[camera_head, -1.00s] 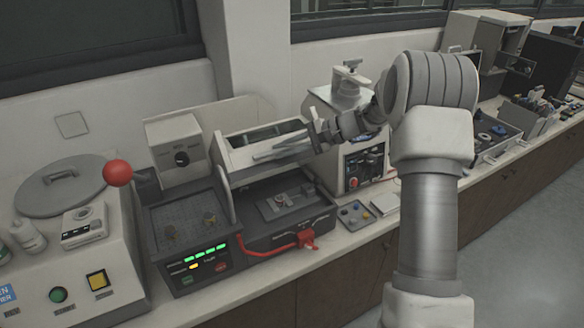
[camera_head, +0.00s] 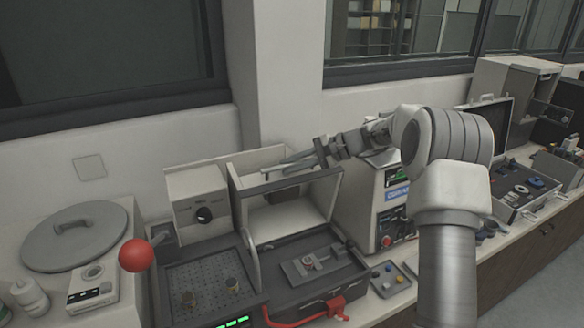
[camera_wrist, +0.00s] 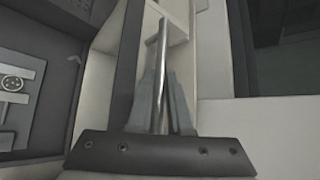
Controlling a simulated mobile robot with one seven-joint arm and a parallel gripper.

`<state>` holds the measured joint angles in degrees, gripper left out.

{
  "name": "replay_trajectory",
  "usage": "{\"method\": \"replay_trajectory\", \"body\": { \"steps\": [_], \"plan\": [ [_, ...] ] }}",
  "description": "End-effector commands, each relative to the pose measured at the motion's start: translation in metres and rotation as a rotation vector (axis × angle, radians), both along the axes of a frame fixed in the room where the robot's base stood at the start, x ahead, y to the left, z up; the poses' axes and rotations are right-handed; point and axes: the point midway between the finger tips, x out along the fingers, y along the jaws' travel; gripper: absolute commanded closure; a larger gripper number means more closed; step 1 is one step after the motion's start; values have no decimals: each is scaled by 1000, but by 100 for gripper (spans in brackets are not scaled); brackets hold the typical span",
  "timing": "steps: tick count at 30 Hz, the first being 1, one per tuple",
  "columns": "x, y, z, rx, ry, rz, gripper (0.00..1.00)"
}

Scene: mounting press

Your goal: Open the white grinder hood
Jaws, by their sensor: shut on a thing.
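The white grinder hood (camera_head: 322,196) is raised on the bench left of centre, with its front open above the dark machine bed. My gripper (camera_head: 281,167) is at the raised top front edge of the hood, reaching in from the right. In the wrist view, the two grey fingers of my gripper (camera_wrist: 162,85) are closed around a shiny metal handle bar (camera_wrist: 163,42). The hood's pale frame (camera_wrist: 105,35) runs alongside the bar.
A small clamped piece (camera_head: 309,263) sits on the bed under the hood. A red ball knob (camera_head: 136,255) stands to the left, and a red handle (camera_head: 336,305) is at the front. A white control cabinet (camera_head: 366,208) stands close on the right. The wall is behind.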

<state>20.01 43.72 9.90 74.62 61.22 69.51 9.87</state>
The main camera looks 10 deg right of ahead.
Motion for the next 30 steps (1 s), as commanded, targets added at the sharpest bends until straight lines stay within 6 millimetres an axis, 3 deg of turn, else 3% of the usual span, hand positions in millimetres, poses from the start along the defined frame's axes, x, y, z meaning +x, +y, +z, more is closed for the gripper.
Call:
{"method": "replay_trajectory", "body": {
  "steps": [20,21,25,30],
  "plan": [
    [1,0,1,0,0,0,100],
    [1,0,1,0,-1,0,77],
    [1,0,0,0,0,0,54],
    [0,0,-1,0,1,0,53]
  ]
}}
